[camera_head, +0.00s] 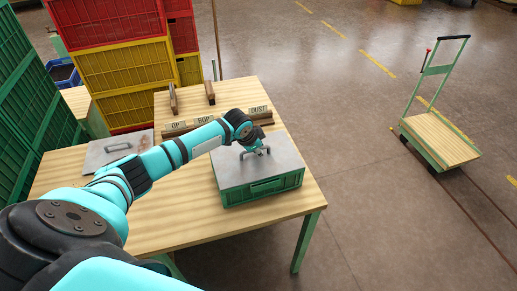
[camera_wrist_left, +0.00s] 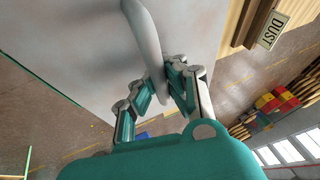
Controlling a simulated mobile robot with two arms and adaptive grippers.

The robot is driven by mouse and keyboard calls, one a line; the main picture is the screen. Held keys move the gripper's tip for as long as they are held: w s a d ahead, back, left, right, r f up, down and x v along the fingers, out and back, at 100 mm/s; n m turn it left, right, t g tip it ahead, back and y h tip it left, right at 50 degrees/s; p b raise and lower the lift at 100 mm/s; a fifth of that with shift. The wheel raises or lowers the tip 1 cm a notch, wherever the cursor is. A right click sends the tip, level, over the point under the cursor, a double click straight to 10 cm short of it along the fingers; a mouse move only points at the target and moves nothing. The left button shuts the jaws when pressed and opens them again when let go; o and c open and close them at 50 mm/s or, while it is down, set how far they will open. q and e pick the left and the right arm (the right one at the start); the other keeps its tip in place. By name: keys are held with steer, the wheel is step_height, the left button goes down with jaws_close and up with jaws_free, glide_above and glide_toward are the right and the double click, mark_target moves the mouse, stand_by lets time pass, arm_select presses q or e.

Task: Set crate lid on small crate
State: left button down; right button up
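The grey crate lid (camera_head: 285,158) lies flat over the top of the small green crate (camera_head: 262,190) at the table's right end. Its edges look roughly in line with the crate walls; I cannot tell whether it is fully seated. My left gripper (camera_head: 256,151) is above the lid at its bar handle. In the left wrist view the two fingers (camera_wrist_left: 162,82) are closed on the pale curved handle (camera_wrist_left: 150,38), one on each side, with the lid plate (camera_wrist_left: 75,55) behind. My right gripper is not in view.
The wooden table (camera_head: 160,225) also holds a second grey plate with a handle (camera_head: 103,152) at left and a labelled wooden rack (camera_head: 205,122) behind the crate. Red and yellow crates (camera_head: 125,70) are stacked behind. A green hand cart (camera_head: 440,138) stands on the open floor at right.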

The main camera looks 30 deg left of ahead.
arm_select(q)
steer(key=shift+f, duration=0.1)
steer(key=c, duration=1.4)
jaws_free()
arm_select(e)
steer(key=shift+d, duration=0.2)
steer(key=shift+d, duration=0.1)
arm_select(q)
steer(key=v, duration=1.2)
